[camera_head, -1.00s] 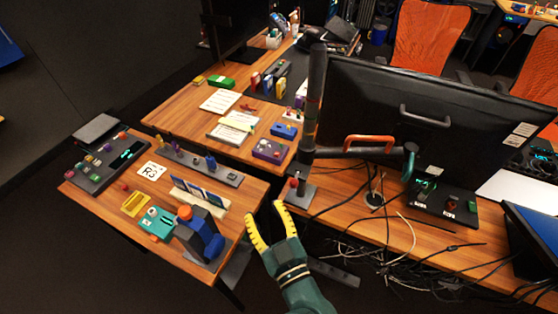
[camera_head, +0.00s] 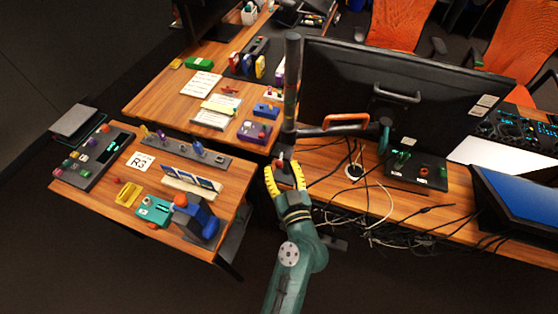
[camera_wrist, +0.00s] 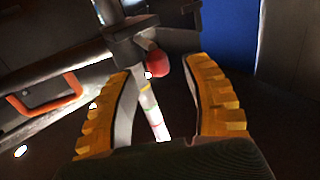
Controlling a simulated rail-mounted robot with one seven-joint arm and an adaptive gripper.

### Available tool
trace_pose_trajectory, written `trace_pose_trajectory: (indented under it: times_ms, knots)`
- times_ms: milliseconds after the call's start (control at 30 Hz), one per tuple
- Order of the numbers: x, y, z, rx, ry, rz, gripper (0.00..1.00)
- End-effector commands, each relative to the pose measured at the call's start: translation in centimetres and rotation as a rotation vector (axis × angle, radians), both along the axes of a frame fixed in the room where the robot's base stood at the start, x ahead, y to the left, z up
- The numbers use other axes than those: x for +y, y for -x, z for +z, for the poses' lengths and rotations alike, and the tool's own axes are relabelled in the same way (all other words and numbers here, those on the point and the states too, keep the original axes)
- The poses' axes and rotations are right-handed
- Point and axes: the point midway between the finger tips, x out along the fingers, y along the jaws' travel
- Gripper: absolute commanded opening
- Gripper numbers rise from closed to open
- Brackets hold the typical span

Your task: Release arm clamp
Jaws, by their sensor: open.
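A monitor pole (camera_head: 291,85) stands at the desk edge, with a dark clamp base at its foot. In the wrist view a dark clamp block (camera_wrist: 128,40) sits around the pole and carries a red ball knob (camera_wrist: 157,62). The knob also shows small in the head view (camera_head: 280,163). My gripper (camera_head: 283,172) is open at the foot of the pole, with its yellow fingers either side of the knob in the picture. In the wrist view the knob lies between and beyond the fingertips; I see no contact. The orange-handled arm (camera_head: 346,120) joins the pole to the monitor.
A large black monitor (camera_head: 400,85) fills the right behind the pole. Loose cables (camera_head: 400,215) hang over the desk's front edge. A side table (camera_head: 110,180) with several small devices stands left of my arm, with a blue device (camera_head: 204,221) near its edge.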

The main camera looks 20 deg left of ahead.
Motion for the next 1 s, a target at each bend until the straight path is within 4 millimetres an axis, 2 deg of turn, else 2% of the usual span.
trace_pose_trajectory:
  times_ms: [167, 467, 733, 1000]
  knots:
    - [1.3, -1.6, 0.0, 0.001, 0.001, 0.000, 0.49]
    - [1.4, -1.8, -0.1, 0.001, 0.001, -0.001, 0.50]
    - [1.4, -1.8, -0.1, 0.001, 0.001, 0.000, 0.00]
    - [1.8, -1.7, 0.0, 0.001, 0.001, -0.002, 0.00]
